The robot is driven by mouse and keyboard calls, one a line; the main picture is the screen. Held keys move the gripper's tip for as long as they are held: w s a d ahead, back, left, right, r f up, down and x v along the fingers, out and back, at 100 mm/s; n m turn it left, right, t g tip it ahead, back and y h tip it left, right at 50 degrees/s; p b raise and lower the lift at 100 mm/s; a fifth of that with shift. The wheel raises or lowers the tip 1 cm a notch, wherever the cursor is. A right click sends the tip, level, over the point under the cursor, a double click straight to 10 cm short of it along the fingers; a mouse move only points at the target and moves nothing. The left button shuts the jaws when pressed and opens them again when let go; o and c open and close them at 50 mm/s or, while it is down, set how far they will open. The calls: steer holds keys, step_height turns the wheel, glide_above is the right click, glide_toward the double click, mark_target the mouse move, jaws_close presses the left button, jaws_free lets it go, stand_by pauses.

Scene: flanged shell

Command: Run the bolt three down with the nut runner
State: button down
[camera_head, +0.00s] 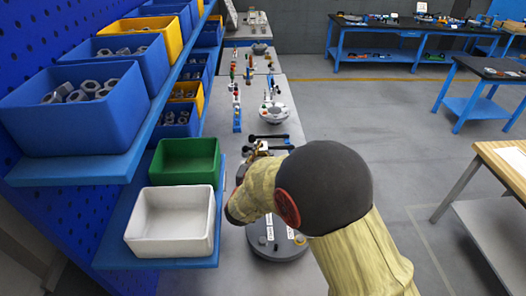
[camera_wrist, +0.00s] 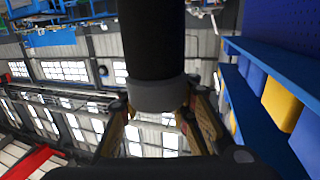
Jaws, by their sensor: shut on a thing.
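In the wrist view my gripper (camera_wrist: 158,112) has its two tan fingers on either side of a thick black cylinder with a grey collar. I take this to be the nut runner (camera_wrist: 152,40); its working end does not show. In the head view my arm hides most of the gripper and the tool. A dark grey round part, likely the flanged shell (camera_head: 268,248), sits on the bench partly behind my arm, with pale labels on top. Bolt three cannot be made out, and no contact between tool and bolt can be seen.
A white bin (camera_head: 174,250) and a green bin (camera_head: 187,148) stand on the low blue shelf at left. Blue bins of nuts (camera_head: 75,110) sit above. A pale round fixture (camera_head: 274,113) and coloured tool racks stand farther along the bench (camera_head: 291,92).

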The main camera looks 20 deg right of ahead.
steer(key=shift+r, duration=0.1)
steer(key=shift+f+b, duration=2)
steer(key=shift+f, duration=0.6)
steer(key=shift+s+f+b, duration=0.1)
steer(key=shift+f+b, duration=1.1)
steer(key=shift+f, duration=0.15)
steer(key=shift+w+a+n+t+y+b, duration=0.2)
steer(key=shift+a+n+t+y+b, duration=0.1)
steer(key=shift+n+t+y+b, duration=0.55)
stand_by(0.7)
steer(key=shift+s+f+g+y, duration=0.1)
steer(key=shift+f+g+y, duration=0.15)
steer(key=shift+f+g, duration=0.1)
stand_by(1.5)
